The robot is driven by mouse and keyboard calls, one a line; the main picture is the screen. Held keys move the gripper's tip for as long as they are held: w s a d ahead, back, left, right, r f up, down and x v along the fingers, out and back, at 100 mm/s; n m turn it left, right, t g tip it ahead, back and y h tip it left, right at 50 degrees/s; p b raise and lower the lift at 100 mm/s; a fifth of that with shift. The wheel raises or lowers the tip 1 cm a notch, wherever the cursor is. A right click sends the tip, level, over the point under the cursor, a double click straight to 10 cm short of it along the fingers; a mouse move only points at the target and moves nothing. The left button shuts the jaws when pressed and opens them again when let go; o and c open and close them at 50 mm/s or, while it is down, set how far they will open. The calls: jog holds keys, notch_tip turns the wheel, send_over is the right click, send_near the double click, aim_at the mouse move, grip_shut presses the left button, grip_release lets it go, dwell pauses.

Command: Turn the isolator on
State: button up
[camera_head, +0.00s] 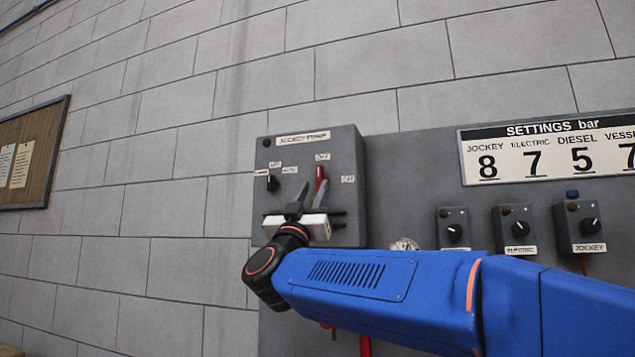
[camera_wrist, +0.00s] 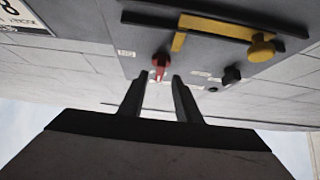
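The isolator is a red rotary handle (camera_head: 320,176) on the front of the grey jockey pump box (camera_head: 345,150). The handle points upward, close to the label that appears to read OFF (camera_head: 322,157). A second small label (camera_head: 348,179) at its right is hard to read. My gripper (camera_head: 309,189) is in front of the box, with its fingers pointing at the handle. In the wrist view the red handle (camera_wrist: 160,66) shows just beyond and between the two separated fingertips. The gripper is open and holds nothing; I cannot tell whether a finger touches the handle.
A black selector knob (camera_head: 272,183) sits left of the handle on the same box; it also shows in the wrist view (camera_wrist: 232,74). A yellow bar with a knob (camera_wrist: 262,47) is nearby. Small control boxes (camera_head: 520,229) and a settings sign (camera_head: 550,148) are at the right.

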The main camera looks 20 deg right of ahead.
aim_at(318, 180)
jog(key=shift+x, duration=2.2)
jog(key=c, duration=0.7)
jog(key=shift+o, duration=0.2)
